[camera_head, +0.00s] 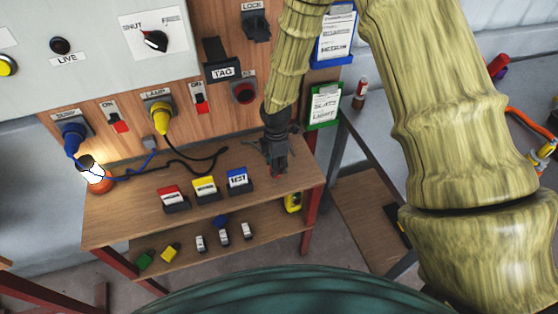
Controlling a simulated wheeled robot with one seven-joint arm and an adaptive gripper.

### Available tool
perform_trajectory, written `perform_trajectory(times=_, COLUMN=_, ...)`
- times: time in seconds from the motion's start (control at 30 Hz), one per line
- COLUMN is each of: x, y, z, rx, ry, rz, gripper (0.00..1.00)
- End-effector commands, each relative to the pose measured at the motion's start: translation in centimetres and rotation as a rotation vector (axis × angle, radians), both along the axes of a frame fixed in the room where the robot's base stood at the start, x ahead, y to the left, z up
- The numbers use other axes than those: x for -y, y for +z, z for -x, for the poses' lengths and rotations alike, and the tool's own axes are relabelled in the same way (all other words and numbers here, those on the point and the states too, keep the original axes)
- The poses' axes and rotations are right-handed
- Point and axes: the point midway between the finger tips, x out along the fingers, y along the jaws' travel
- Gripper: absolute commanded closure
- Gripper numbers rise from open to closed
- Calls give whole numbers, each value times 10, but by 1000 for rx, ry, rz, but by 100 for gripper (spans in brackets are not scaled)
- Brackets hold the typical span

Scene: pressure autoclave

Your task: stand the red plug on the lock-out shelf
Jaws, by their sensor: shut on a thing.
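My gripper (277,160) points down over the right end of the wooden bench top. It is shut on a small red thing (278,172), most likely the red plug, mostly hidden by the fingers. I cannot tell whether the plug touches the wood. A red-rimmed socket (244,92) on the panel above has no plug in it. No shelf is clearly labelled lock-out; the bench top (130,205) and a lower shelf (180,270) beneath it both show.
Red (173,198), yellow (205,188) and blue (237,180) sign blocks stand left of my gripper. A blue plug (73,138) and a yellow plug (160,112) sit in the panel, with trailing cables. A lit lamp (93,172) stands at the bench's left end. Several small items lie below.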

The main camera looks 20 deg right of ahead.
Motion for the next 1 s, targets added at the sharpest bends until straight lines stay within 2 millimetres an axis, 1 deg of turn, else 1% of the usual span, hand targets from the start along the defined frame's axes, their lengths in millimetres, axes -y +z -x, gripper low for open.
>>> perform_trajectory(times=0.1, x=9, y=0, z=-11, rx=-1, ry=0, rz=0, gripper=100)
perform_trajectory(times=0.27, x=15, y=-2, z=-18, rx=-1, ry=0, rz=0, gripper=100)
perform_trajectory(times=0.37, x=21, y=-2, z=-25, rx=0, ry=-1, rz=0, gripper=100)
perform_trajectory(times=0.5, x=19, y=-17, z=-22, rx=-4, ry=2, rz=1, gripper=100)
perform_trajectory(times=0.7, x=19, y=-33, z=-23, rx=-2, ry=2, rz=1, gripper=100)
perform_trajectory(times=0.8, x=19, y=-37, z=-23, rx=-1, ry=1, rz=0, gripper=100)
perform_trajectory(times=1.0, x=19, y=-38, z=-23, rx=0, ry=1, rz=0, gripper=100)
